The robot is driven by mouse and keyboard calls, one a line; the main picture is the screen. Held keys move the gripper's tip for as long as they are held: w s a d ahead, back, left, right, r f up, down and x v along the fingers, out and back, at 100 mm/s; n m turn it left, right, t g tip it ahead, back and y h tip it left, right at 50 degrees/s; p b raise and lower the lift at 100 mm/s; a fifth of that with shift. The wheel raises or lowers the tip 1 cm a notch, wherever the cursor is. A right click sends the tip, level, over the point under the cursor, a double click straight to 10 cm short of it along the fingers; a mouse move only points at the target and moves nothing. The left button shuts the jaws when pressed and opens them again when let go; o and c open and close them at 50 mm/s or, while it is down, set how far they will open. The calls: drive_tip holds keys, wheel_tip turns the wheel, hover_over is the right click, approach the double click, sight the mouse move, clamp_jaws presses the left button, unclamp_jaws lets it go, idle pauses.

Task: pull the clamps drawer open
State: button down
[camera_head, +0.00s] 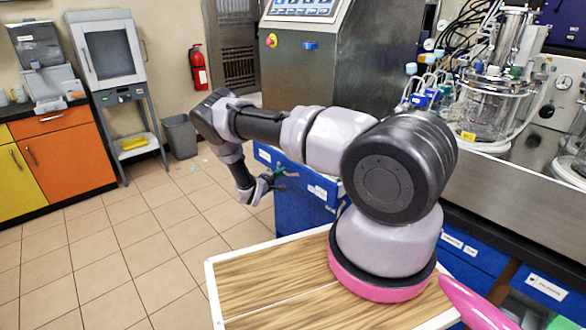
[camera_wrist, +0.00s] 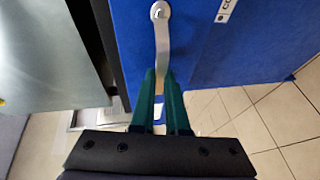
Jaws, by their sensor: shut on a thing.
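The blue drawer front (camera_wrist: 225,50) fills the upper part of the wrist view, with a metal bar handle (camera_wrist: 163,45) and a white label cut off at the top edge. My gripper's green fingers (camera_wrist: 160,98) are shut on the end of this handle. In the head view my gripper (camera_head: 268,186) is at the blue drawer cabinet (camera_head: 290,206), left of my arm's base. The cabinet's labels are too small to read, so I cannot tell which is the clamps drawer. How far the held drawer stands out is also unclear.
Tiled floor (camera_head: 130,235) lies free left of the cabinet. A steel machine (camera_head: 300,80) stands behind it. Glass bioreactor vessels (camera_head: 492,105) stand at the right.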

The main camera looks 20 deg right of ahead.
drive_tip(key=s+a, duration=0.3)
drive_tip(key=a, duration=0.7)
drive_tip(key=s+a, duration=0.4)
drive_tip(key=a, duration=0.6)
drive_tip(key=shift+s+a, duration=0.15)
drive_tip(key=shift+s, duration=0.1)
drive_tip(key=c, duration=0.9)
unclamp_jaws()
drive_tip(key=shift+a, duration=0.1)
drive_tip(key=v, duration=1)
drive_tip(key=shift+s+a+r, duration=0.1)
drive_tip(key=shift+s+a, duration=0.1)
drive_tip(key=shift+s, duration=0.05)
